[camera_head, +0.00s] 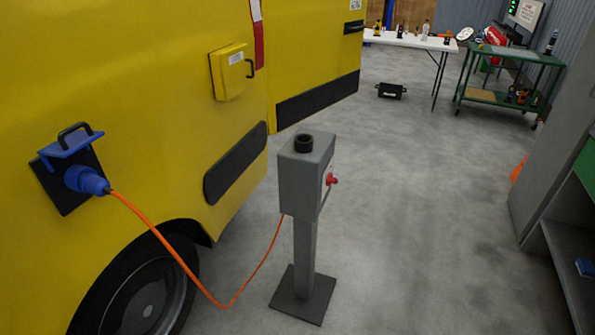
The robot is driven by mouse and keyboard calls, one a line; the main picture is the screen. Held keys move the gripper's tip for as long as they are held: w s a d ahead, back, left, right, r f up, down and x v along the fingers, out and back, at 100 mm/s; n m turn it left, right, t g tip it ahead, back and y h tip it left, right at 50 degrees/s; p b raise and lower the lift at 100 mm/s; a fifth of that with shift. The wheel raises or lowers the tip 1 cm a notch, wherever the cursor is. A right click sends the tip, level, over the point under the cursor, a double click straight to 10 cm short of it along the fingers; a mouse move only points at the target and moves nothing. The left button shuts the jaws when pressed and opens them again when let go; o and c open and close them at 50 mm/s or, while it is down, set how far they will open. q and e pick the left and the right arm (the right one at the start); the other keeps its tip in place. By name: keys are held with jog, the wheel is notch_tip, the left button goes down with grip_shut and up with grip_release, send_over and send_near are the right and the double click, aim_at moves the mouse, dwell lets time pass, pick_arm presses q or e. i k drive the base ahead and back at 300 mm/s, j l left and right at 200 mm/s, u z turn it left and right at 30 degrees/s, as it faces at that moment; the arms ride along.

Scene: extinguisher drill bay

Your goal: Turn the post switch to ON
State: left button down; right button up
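A grey post box (304,178) stands upright on a post (305,250) with a dark square base plate, beside the yellow vehicle. A red switch knob (332,180) sticks out from the box's right-hand face, seen nearly edge-on. I cannot tell its ON or OFF position from here. A black round fitting (303,143) is on top of the box. An orange cable (166,244) runs from the post to a blue plug (88,181) in the vehicle's side. Neither of my grippers is in view.
The yellow vehicle (150,60) fills the left, with its wheel (145,300) low down. A grey cabinet (560,190) stands at the right. A green cart (510,75) and a white table (412,41) stand at the back. The floor right of the post is clear.

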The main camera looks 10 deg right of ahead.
aim_at(330, 178)
jog(key=i+l+u, duration=0.2)
jog(key=l+u, duration=0.15)
jog(key=l, duration=0.15)
jog(key=i+l+u, duration=0.15)
jog(key=l+u, duration=0.25)
jog(key=l, duration=0.15)
jog(key=l+u, duration=0.35)
jog(key=l, duration=0.2)
